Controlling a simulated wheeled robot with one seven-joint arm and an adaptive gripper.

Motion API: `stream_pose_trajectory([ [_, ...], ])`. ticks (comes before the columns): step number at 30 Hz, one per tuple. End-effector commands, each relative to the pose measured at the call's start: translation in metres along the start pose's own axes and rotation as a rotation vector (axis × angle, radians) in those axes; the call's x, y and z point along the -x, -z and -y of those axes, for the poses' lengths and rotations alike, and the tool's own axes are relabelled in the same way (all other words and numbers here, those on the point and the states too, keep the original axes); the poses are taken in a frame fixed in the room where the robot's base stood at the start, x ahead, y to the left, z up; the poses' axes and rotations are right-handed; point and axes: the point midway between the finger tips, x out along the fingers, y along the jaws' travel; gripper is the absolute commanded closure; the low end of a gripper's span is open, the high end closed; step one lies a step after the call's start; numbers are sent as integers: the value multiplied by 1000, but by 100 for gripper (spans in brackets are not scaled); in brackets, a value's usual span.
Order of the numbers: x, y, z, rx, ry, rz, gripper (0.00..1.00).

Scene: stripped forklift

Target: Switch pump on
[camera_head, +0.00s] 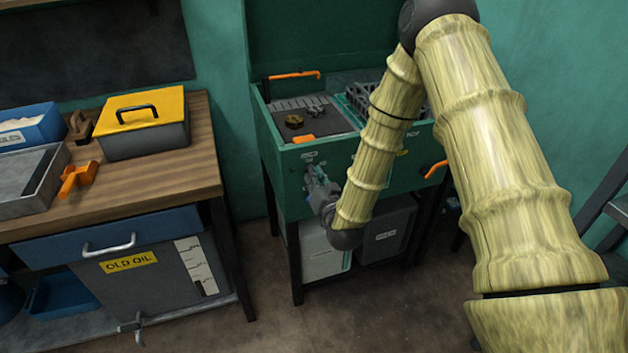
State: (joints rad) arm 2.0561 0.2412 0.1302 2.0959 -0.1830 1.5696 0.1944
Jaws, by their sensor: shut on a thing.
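A green parts washer cabinet (292,182) stands on dark legs against the wall, with its lid up. A small pale label (309,155) sits on its front panel at the left; its text is too small to read. My gripper (312,174) is against the front panel just below this label. It is shut on a small part there, which looks to be the pump switch. The fingers and my wrist hide most of that part, so its position cannot be told.
An orange handle (435,170) sticks out at the front right of the washer. Grey containers (322,252) stand under it. At left is a wooden workbench (200,150) with a yellow-lidded box (143,125), an orange clamp (78,178) and an OLD OIL bin (140,280) below.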

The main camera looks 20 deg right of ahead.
Motion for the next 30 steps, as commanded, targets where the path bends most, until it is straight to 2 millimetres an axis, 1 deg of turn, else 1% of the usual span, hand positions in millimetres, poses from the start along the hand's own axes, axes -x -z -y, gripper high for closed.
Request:
stream_pose_trajectory([
  [1,0,-1,-4,-47,-4,-2,100],
  [18,0,-2,-6,-565,-3,-3,100],
  [24,0,-2,-6,-691,-3,-3,100],
  [30,0,-2,-6,-770,-3,-2,100],
])
